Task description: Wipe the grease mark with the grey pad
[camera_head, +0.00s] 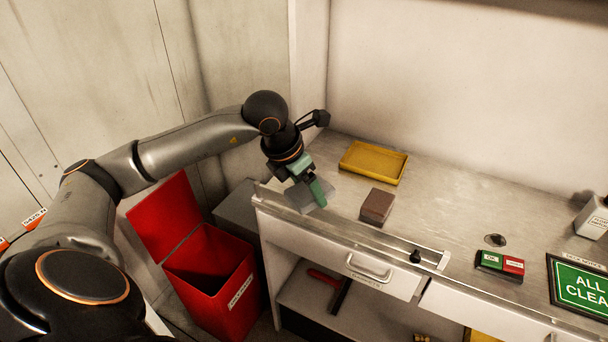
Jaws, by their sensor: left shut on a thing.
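My left gripper (318,198), with green fingers, is at the left end of the worktop (440,215). It is shut on a flat grey pad (298,201), which shows on both sides of the fingers. The pad is at or just above the worktop near its front left corner; I cannot tell whether it touches. A small dark round spot (495,240) lies on the worktop to the right; I cannot tell whether it is the grease mark or a fitting. My right gripper is not in view.
A brown block (377,205) and a yellow tray (373,144) stand right of the gripper. A rail with a black knob (415,256) runs along the front edge. A green-and-red box (499,265) and an ALL CLEAR sign (581,287) are at right. An open red bin (212,300) stands below.

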